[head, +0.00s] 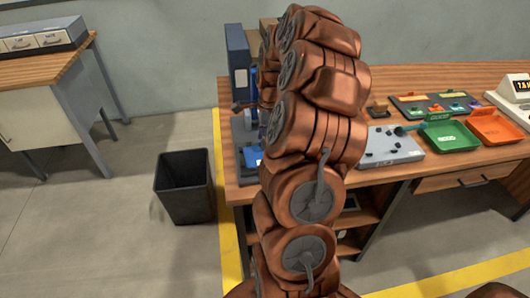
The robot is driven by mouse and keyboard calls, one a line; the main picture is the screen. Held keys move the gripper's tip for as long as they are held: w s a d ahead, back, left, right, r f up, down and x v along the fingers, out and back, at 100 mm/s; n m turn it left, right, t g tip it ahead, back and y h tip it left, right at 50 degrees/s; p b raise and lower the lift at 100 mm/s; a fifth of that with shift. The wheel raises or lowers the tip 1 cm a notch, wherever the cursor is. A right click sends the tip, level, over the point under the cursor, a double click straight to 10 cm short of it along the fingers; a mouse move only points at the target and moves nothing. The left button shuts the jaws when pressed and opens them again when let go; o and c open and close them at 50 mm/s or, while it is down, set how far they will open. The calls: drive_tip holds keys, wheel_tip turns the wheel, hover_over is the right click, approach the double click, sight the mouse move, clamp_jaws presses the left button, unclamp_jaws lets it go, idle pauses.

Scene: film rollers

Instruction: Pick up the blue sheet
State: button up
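A small flat blue patch (252,156) shows low on the blue-and-grey machine at the left end of the workbench, just left of my arm. It may be the blue sheet, but my arm covers part of that area and I cannot tell. The machine (237,52) has a tall blue upright at the back. My copper-coloured arm rises through the middle of the picture. My gripper is mostly or wholly hidden behind it; a small dark brown piece beside the machine may belong to it. I cannot see its fingers or whether it holds anything.
The wooden workbench (440,77) holds a grey control box (391,147), a green tray (449,136), an orange tray (496,126) and a display unit at right. A black bin (185,187) stands left of the bench. Floor left of the bin is clear.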

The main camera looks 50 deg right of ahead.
drive_tip(key=shift+a+f, duration=0.1)
drive_tip(key=shift+f, duration=0.35)
drive_tip(key=shift+c, duration=0.4)
clamp_jaws()
drive_tip(key=shift+r, duration=0.1)
